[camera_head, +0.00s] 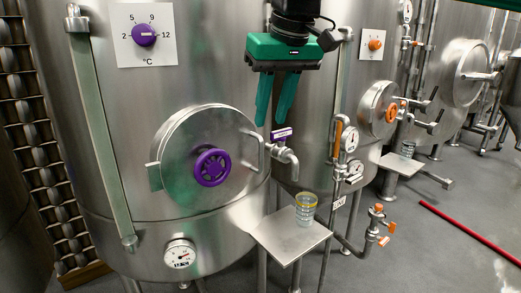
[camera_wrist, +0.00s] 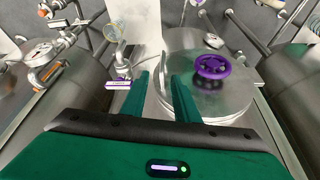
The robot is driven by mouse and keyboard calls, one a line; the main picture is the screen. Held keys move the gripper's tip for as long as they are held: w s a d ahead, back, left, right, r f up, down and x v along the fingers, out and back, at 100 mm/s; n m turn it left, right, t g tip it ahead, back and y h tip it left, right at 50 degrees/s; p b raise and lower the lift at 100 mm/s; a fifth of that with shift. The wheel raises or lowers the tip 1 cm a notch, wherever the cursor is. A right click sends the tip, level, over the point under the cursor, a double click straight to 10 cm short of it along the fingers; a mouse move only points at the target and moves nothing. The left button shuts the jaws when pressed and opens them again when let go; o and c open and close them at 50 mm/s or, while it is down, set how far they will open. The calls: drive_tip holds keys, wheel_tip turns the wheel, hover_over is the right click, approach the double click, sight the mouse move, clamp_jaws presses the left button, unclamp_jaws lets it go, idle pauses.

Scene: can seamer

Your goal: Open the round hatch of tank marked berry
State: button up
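A round steel hatch (camera_head: 180,138) with a purple handwheel (camera_head: 212,167) sits closed on the large front tank (camera_head: 90,150). A curved bar handle (camera_head: 256,150) is at the hatch's right edge, and a hinge block is at its left. No berry marking is legible. My gripper (camera_head: 273,121) has green fingers, points down and is empty, with a gap between the fingers. It is above and right of the hatch, apart from it. In the wrist view the hatch (camera_wrist: 222,106) and handwheel (camera_wrist: 212,67) lie right of the fingertips, and the handle (camera_wrist: 162,72) is just beyond them.
A purple-handled tap (camera_head: 282,133) is just below my fingers. A glass (camera_head: 305,208) stands on a small steel shelf (camera_head: 285,242) under it. A purple dial (camera_head: 144,34) and a gauge (camera_head: 179,254) are on the front tank. A second tank has an orange-wheeled hatch (camera_head: 378,109).

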sight(262, 142)
drive_tip(key=x, duration=1)
drive_tip(key=shift+w+a+f, duration=0.2)
drive_tip(key=shift+w+a, duration=0.05)
drive_tip(key=shift+a, duration=0.05)
clamp_jaws()
